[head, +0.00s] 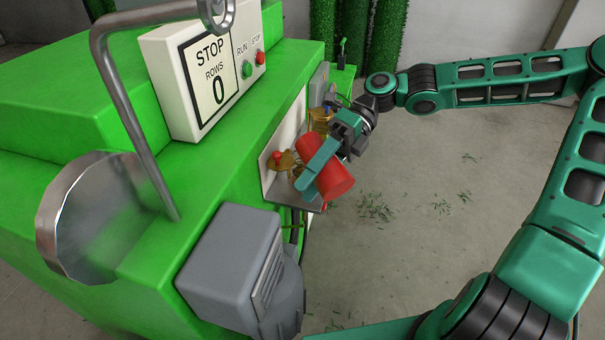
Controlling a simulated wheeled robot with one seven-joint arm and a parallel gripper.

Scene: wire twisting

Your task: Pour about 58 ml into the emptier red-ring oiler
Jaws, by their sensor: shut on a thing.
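My gripper (326,165) is shut on a red can (337,181), which is tilted over beside the green machine. Two brass-coloured oilers are on the machine's side. One oiler (281,162) has a small red part on top and stands just left of the gripper's teal finger, which hides its lower part. The other oiler (320,119) is amber and stands behind the gripper, partly covered by it. The levels in the oilers are too small to tell. I cannot tell whether any liquid leaves the can.
A grey shelf (287,196) juts out below the oilers. The green machine (160,215) fills the left, with a panel (205,65) reading "STOP ROWS 0" and a grey motor (232,262) at its front. The floor (430,200) at right is open, with green clippings.

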